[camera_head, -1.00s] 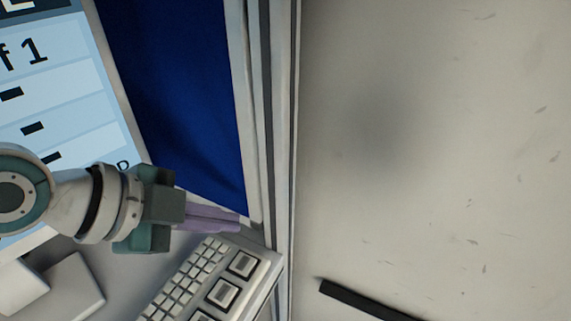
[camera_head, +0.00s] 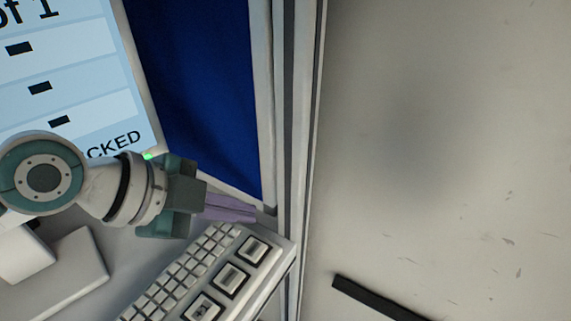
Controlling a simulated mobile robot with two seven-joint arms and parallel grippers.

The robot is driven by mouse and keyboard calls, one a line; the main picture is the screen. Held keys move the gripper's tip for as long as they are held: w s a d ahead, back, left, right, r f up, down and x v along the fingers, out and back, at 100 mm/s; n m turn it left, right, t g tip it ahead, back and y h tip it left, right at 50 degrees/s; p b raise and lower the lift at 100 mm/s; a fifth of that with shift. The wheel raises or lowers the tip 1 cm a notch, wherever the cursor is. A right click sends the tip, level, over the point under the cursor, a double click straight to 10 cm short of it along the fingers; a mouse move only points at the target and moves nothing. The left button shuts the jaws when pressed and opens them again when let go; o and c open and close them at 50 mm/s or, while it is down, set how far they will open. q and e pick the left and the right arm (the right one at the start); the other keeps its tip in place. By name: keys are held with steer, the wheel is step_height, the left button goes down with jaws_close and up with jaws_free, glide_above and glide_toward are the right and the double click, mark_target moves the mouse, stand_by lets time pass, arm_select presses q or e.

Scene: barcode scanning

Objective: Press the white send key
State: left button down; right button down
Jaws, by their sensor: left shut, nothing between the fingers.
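A light grey keyboard (camera_head: 225,263) lies at the bottom middle, running diagonally. It has rows of small white keys (camera_head: 185,270) and several larger dark-framed keys along its right side, including one at the upper right (camera_head: 254,249). I cannot tell which key is the white send key. My left gripper (camera_head: 252,214) comes in from the left, its purple fingers shut and empty, just beyond the keyboard's upper end. From this angle I cannot tell how high the fingers are. My right gripper is not in view.
A screen (camera_head: 75,75) with dark marks and the letters "CKED" stands at the upper left. A blue panel (camera_head: 195,90) with a grey frame is beside it. A white device (camera_head: 65,275) sits at the lower left. Grey floor (camera_head: 450,150) lies right of the station edge.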

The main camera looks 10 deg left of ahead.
mark_target(245, 251)
arm_select(q)
step_height(245, 251, down, 4)
steer(key=b, duration=0.3)
steer(key=shift+f, duration=0.25)
steer(key=shift+f+b, duration=0.35)
steer(key=shift+b, duration=0.1)
stand_by(1.2)
steer(key=shift+f+b, duration=0.4)
steer(key=shift+b, duration=0.05)
steer(key=shift+f+b, duration=0.45)
steer(key=shift+b, duration=0.05)
stand_by(0.6)
steer(key=shift+r, duration=0.1)
steer(key=shift+r+p, duration=0.75)
steer(key=shift+r, duration=0.05)
